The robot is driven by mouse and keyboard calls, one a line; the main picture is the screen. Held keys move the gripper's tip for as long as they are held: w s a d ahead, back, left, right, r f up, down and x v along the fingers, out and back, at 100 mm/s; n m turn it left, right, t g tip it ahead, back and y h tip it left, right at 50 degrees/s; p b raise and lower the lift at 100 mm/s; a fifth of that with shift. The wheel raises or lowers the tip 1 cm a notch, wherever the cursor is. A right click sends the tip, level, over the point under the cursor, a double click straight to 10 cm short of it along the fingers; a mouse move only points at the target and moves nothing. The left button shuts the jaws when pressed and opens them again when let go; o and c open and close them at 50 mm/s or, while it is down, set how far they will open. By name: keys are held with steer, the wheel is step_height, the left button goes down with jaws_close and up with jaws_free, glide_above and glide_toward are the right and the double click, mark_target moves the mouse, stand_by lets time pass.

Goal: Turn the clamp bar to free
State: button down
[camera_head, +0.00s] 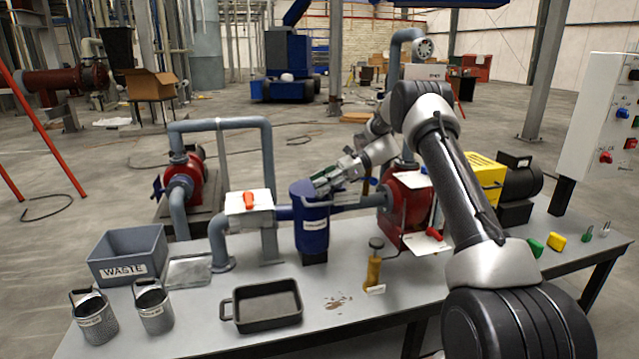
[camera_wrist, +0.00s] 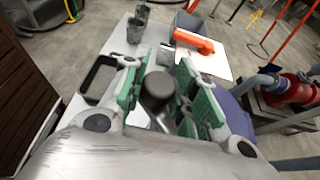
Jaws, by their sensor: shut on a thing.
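The blue filter housing (camera_head: 311,228) stands upright on the bench, with pipes joining it on both sides. My gripper (camera_head: 326,181) is at the top of the housing and covers much of its lid. In the wrist view my gripper (camera_wrist: 168,95) has its two green-padded fingers on either side of a dark grey, round-ended bar, the clamp bar (camera_wrist: 157,87), and is shut on it. The rest of the bar and its angle on the lid are largely hidden by the fingers. Part of the blue housing (camera_wrist: 240,112) shows behind the right finger.
An orange valve handle (camera_head: 249,200) sits on a white plate left of the housing. A grey waste bin (camera_head: 128,257), two mesh baskets (camera_head: 153,307) and a black tray (camera_head: 266,306) stand on the bench. A yellow bottle-like item (camera_head: 374,271) stands right of the housing.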

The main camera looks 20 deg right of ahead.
steer(key=c, duration=1.1)
jaws_free()
steer(key=shift+d, duration=0.1)
steer(key=v, duration=1.2)
